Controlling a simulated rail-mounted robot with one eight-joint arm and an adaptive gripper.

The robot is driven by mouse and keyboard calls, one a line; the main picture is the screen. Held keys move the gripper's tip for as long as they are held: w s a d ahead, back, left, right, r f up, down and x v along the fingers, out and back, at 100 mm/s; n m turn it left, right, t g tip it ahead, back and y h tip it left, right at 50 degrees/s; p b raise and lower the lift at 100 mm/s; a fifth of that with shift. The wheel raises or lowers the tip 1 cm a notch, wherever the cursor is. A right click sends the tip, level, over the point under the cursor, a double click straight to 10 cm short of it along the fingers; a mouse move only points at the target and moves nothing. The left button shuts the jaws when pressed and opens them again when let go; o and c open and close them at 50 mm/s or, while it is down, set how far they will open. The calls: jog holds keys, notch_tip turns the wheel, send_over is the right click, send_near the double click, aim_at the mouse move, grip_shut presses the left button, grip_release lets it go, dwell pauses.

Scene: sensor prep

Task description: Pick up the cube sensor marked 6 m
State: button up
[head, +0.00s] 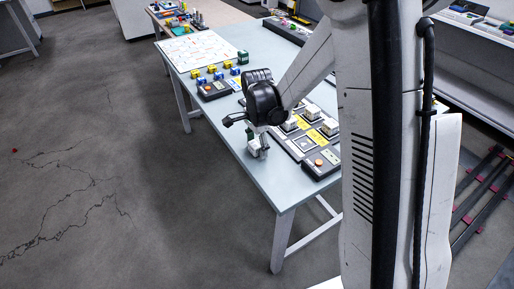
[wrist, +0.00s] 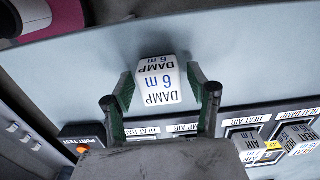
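The white cube sensor marked DAMP 6 m (wrist: 158,84) sits on the pale blue table top (head: 235,124), close to its left edge. Its label reads upside down in the wrist view. My gripper (wrist: 160,90) has its green-padded fingers on either side of the cube, with a narrow gap visible at each side, so it looks open around it. In the head view the cube (head: 262,152) shows small and pale below my gripper (head: 256,141), partly hidden by it.
A dark station with white HEAT and AIR cubes (wrist: 298,135) lies to the right of the cube. A PORT TEST box with an orange button (wrist: 83,149) is nearby. Several yellow and blue blocks (head: 217,76) and a white sheet (head: 197,50) lie farther back.

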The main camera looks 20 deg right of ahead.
jog(key=c, duration=1)
jog(key=shift+r, duration=0.1)
